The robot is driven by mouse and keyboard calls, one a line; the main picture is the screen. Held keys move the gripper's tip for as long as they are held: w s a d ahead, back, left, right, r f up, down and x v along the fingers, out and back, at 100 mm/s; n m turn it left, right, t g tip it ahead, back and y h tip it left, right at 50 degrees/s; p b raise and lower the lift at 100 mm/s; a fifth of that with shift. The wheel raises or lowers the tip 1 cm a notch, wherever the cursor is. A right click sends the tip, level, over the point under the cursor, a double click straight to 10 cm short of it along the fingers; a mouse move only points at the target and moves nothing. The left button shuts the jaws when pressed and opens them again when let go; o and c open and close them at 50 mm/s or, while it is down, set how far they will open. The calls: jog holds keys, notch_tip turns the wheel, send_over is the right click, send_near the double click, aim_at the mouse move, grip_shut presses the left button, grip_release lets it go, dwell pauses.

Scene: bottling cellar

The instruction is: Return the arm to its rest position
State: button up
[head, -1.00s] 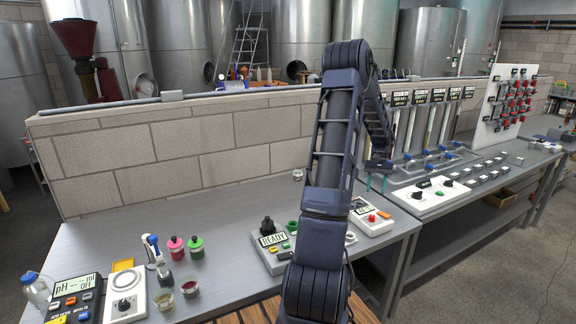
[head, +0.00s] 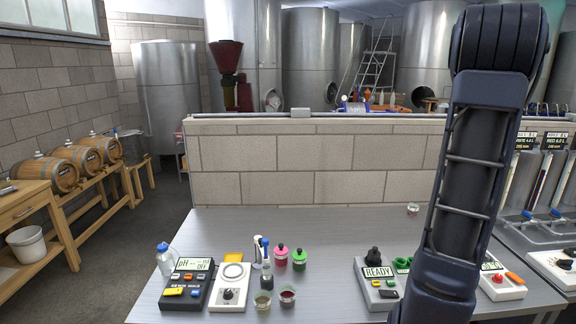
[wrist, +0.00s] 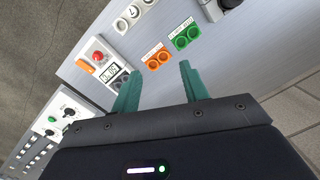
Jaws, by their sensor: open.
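My arm (head: 466,170) rises through the right of the head view, bent at the top. My gripper is not visible there; it lies behind the arm or outside the picture. In the wrist view my gripper (wrist: 158,88) shows two teal fingers standing apart with nothing between them. The fingers are over the grey worktop (wrist: 215,80). I cannot tell the height above the worktop.
The pH meter (head: 187,284), white plate device (head: 231,287), pink-capped bottle (head: 281,257) and green-capped bottle (head: 299,261) stand on the bench left of my arm. The READY device (head: 378,283) is close beside the arm. A block wall (head: 310,165) backs the bench. Barrels (head: 55,173) stand far left.

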jog(key=s+a+r+n+t, duration=0.1)
jog(key=s+a+r, duration=0.1)
jog(key=s+a, duration=0.3)
jog(key=s+a+r+n+t, duration=0.2)
jog(key=s+a, duration=0.3)
jog(key=a, duration=0.9)
jog(key=s+a+r+n+t+h, duration=0.1)
jog(key=s+a+r+n+t, duration=0.1)
jog(key=s+a, duration=0.4)
jog(key=a, duration=0.3)
jog(key=shift+a+r, duration=0.2)
jog(key=shift+r, duration=0.05)
